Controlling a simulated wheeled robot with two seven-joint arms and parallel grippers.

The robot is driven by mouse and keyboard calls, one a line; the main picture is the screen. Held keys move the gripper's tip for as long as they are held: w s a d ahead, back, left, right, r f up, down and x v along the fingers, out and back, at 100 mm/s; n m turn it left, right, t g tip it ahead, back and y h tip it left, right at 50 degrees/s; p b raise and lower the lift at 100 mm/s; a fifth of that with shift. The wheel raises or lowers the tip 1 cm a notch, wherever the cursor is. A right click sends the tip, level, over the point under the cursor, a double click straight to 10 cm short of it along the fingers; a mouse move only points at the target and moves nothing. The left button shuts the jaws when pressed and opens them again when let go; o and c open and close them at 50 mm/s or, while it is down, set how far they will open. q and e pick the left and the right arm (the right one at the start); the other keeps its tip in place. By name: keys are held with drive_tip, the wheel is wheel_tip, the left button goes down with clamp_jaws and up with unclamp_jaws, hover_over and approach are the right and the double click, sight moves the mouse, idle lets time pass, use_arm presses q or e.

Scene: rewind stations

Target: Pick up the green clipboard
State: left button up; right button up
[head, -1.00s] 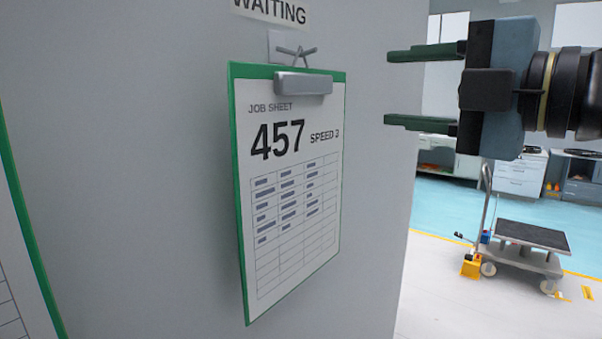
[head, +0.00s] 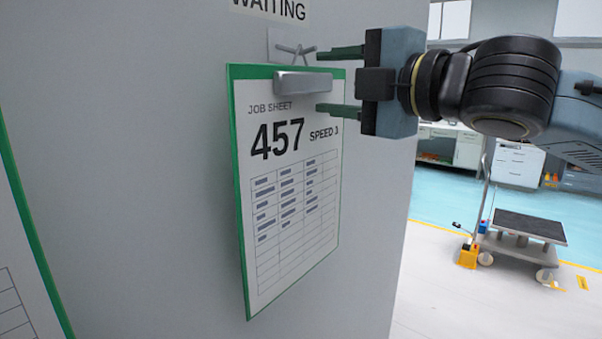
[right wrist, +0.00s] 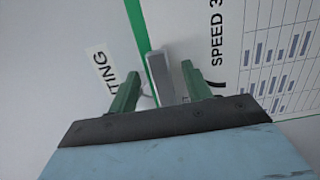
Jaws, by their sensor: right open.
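The green clipboard (head: 290,200) hangs upright on a grey panel in the head view, bearing a job sheet marked 457, SPEED 3. Its grey metal clip (head: 303,84) is at the top, below a wire hook (head: 296,53). My right gripper (head: 318,80) is open and empty, its green fingers pointing left, one higher and one lower than the clip's right end. In the right wrist view the clip (right wrist: 161,78) shows ahead, between the two fingertips (right wrist: 160,82); I cannot tell whether they touch anything. My left gripper is not in view.
A WAITING label (head: 270,8) is on the grey panel (head: 140,150) above the clipboard. Part of another green-edged board (head: 35,240) shows at the left edge. A cart (head: 524,235) stands on the floor at right, with cabinets behind.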

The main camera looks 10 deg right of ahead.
clamp_jaws()
drive_tip(key=shift+r, duration=0.1)
idle(0.3)
